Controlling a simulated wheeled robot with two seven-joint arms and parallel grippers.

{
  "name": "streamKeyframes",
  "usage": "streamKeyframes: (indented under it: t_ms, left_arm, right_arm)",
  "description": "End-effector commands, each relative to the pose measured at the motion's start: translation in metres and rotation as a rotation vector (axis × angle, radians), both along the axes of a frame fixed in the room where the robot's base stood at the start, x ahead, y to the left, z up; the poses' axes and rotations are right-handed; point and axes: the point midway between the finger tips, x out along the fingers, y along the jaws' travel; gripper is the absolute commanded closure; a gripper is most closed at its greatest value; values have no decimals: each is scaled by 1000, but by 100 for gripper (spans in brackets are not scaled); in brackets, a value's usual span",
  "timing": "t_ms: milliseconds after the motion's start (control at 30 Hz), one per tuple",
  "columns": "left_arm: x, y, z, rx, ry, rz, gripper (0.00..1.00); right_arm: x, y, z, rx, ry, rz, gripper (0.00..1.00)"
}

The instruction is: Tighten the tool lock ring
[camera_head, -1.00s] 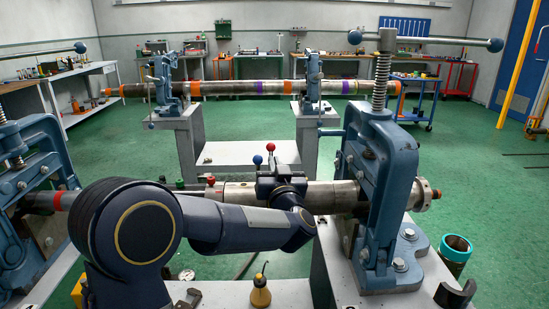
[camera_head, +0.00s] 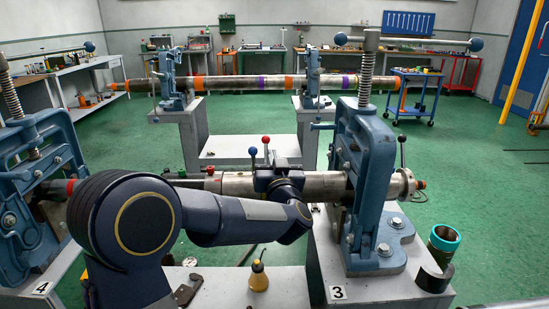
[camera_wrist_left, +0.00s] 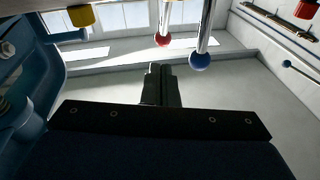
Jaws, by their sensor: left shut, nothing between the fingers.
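The tool is a long steel cylinder (camera_head: 325,186) lying level across the two blue vises, with a collar (camera_head: 402,186) at its right end. I cannot tell for sure which band is the lock ring. In the left wrist view the red ball (camera_wrist_left: 162,40) and blue ball (camera_wrist_left: 200,62) hang above and beyond my left gripper (camera_wrist_left: 161,70), which is shut and empty. In the head view my left arm reaches along the near side of the tool, and the fingertips are not clear.
The right blue vise (camera_head: 363,190) stands on a grey pedestal marked 3, the left vise (camera_head: 35,190) on one marked 4. A teal-rimmed cup (camera_head: 442,255) and a yellow oil can (camera_head: 259,277) stand nearby. A second pipe (camera_head: 240,84) and workbenches are behind, with open green floor between.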

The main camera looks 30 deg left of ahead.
Motion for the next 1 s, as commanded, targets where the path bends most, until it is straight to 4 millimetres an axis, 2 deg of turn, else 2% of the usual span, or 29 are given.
streamKeyframes:
  t_ms: [500,833,1000]
  left_arm:
    - [-60,-50,-21,1,-3,-4,100]
    - [-67,-55,-23,-9,-4,-12,100]
    - [-63,-59,-25,-135,8,-186,100]
  right_arm:
    - [0,0,-4,0,1,0,60]
    - [0,0,-4,0,1,0,60]
    - [0,0,-4,0,1,0,60]
